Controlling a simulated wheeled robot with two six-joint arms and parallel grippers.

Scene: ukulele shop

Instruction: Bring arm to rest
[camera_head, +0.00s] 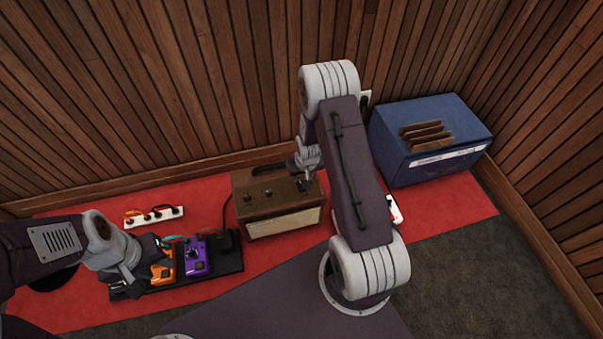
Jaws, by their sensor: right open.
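My right arm rises from its round base at the lower middle, bends near the wall and comes down over a brown amplifier (283,221). Its gripper (306,184) is small in view and open, at the amplifier's top right; I cannot tell whether it touches. My left arm comes in from the left edge. Its gripper (152,249) is at the left part of a black pedalboard (195,281), beside an orange pedal (162,273). Its fingers are dark and hard to make out, so I cannot tell their opening or whether they hold anything.
A purple pedal (196,256) sits on the pedalboard. Behind it, a white power strip (153,215) with coloured plugs lies on the red mat (90,200). A blue bin (430,165) holding brown pieces stands at the right, by the wooden wall. Dark carpet at lower right is clear.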

